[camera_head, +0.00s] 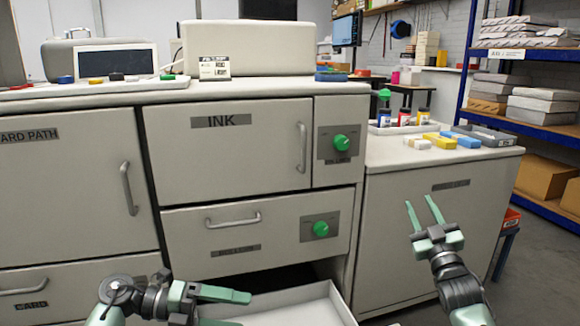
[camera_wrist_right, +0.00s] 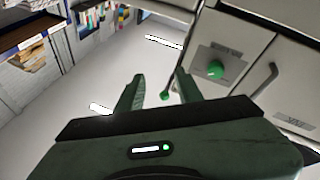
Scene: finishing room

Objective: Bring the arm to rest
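My right gripper (camera_head: 419,200) is raised in front of the side cabinet (camera_head: 440,240) at the right, fingers pointing up and away. Its two green fingers are apart with nothing between them. The right wrist view also shows these fingers (camera_wrist_right: 163,78) spread and empty. My left gripper (camera_head: 245,310) is at the bottom left of the head view, pointing right, low in front of the machine. Its upper finger shows clearly and the lower one is cut by the frame edge; there is a gap between them and nothing seen in it.
A pale open drawer (camera_head: 325,308) juts out below the roller panel, close to my left gripper. The grey machine with the INK door (camera_head: 230,150) fills the left and middle. Bottles and small blocks (camera_head: 437,140) stand on the side cabinet. Blue shelving (camera_head: 545,110) stands at right.

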